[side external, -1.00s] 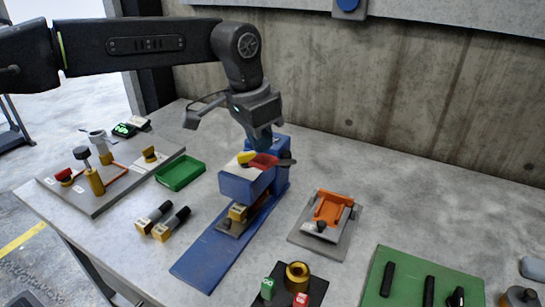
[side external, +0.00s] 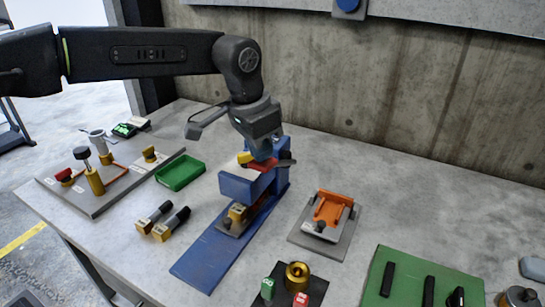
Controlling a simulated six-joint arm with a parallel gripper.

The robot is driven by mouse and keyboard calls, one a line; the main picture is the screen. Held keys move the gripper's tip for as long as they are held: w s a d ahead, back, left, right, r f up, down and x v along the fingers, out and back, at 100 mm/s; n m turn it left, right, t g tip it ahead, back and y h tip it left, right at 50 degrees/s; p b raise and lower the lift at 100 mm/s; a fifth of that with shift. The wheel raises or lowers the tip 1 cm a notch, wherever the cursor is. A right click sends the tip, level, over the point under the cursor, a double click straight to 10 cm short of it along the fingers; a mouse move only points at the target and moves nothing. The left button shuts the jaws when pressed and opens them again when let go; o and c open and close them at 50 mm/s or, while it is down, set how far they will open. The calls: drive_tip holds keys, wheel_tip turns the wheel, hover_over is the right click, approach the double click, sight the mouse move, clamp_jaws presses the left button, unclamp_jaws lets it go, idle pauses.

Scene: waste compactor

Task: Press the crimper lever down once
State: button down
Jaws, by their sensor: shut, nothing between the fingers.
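The blue press-like device (side external: 240,188), which I take for the crimper, stands near the middle of the table on a long blue base plate (side external: 212,250). A small yellow block (side external: 237,212) sits under its front housing. On its top are a yellow piece (side external: 244,157), a red piece (side external: 267,164) and a dark grey bar end (side external: 287,162); which of these is the lever is unclear. My gripper (side external: 262,156) is shut and empty, pointing down right over the red piece. Its fingertips are partly hidden, and I cannot tell whether they touch it.
Two black-and-yellow cylinders (side external: 163,221) and a green tray (side external: 180,172) lie to the left. An orange fixture (side external: 328,212) stands close on the right. A black board with coloured knobs (side external: 291,287) is in front, a green mat (side external: 407,290) at front right. The back right table is clear.

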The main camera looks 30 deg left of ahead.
drive_tip(key=shift+s+a+f+x, duration=0.2)
drive_tip(key=shift+s+a+x, duration=0.5)
drive_tip(key=shift+x, duration=4.1)
drive_tip(key=shift+w+d+r+v, duration=0.1)
drive_tip(key=shift+w+d+v, duration=0.2)
drive_tip(key=shift+v, duration=1.65)
drive_tip(key=shift+w+d+r+v, duration=0.1)
drive_tip(key=shift+w+d+v, duration=0.2)
drive_tip(key=shift+v, duration=1.6)
drive_tip(key=shift+w+d+r+v, duration=0.1)
drive_tip(key=shift+w+d+v, duration=0.15)
drive_tip(key=shift+v, duration=1.7)
drive_tip(key=shift+w+v, duration=0.1)
drive_tip(key=shift+v, duration=0.6)
drive_tip(key=shift+w+v, duration=0.15)
drive_tip(key=shift+v, duration=0.6)
drive_tip(key=shift+d+r, duration=0.1)
drive_tip(key=shift+r, duration=0.4)
